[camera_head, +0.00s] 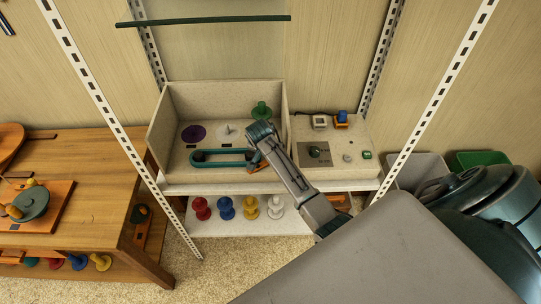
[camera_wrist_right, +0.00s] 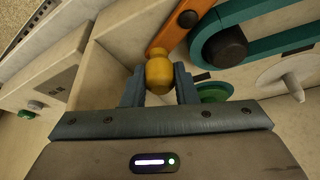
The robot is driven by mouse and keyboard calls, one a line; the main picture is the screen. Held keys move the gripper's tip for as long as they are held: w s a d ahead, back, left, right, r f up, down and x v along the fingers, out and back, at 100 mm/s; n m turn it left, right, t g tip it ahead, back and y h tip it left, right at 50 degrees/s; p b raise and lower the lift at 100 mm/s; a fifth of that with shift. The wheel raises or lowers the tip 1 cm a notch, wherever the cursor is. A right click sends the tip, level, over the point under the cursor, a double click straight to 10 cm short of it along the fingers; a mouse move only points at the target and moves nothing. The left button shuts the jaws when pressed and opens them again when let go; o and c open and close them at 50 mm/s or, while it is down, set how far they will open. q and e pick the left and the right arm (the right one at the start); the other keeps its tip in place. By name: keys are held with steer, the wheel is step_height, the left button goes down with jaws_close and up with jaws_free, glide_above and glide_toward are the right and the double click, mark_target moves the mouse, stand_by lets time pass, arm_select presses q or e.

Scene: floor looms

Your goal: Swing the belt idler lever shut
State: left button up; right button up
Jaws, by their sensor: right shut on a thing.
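The belt idler lever is an orange bar (camera_wrist_right: 180,25) with a round yellow knob (camera_wrist_right: 159,75) at its end, in the right wrist view. My right gripper (camera_wrist_right: 159,84) is shut on this knob, one finger on each side. In the head view my right gripper (camera_head: 262,134) reaches over the right end of the teal belt loop (camera_head: 221,165); part of the orange lever (camera_head: 266,172) shows beside it and the knob is hidden. The belt runs around dark pulleys; one pulley (camera_wrist_right: 226,46) shows close to the lever. My left gripper is not in view.
The belt sits in a walled pale tray (camera_head: 215,90) on a shelf. A green spool (camera_head: 261,111), a white peg disc (camera_head: 229,131) and a purple disc (camera_head: 194,133) stand behind it. A control panel (camera_head: 335,155) is to the right. Perforated posts (camera_head: 435,98) frame the shelf.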

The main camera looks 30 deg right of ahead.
steer(key=shift+w+a+n+t+y, duration=0.1)
steer(key=shift+w+n+t+y, duration=0.3)
steer(key=shift+n, duration=0.55)
steer(key=shift+w+n+t+y, duration=0.15)
steer(key=shift+w+n, duration=0.3)
steer(key=shift+n, duration=0.5)
steer(key=o, duration=1)
steer(key=shift+r, duration=0.1)
steer(key=b+v, duration=0.3)
steer(key=v, duration=0.7)
steer(key=shift+a+r, duration=0.2)
steer(key=shift+r, duration=0.1)
steer(key=shift+s, duration=0.15)
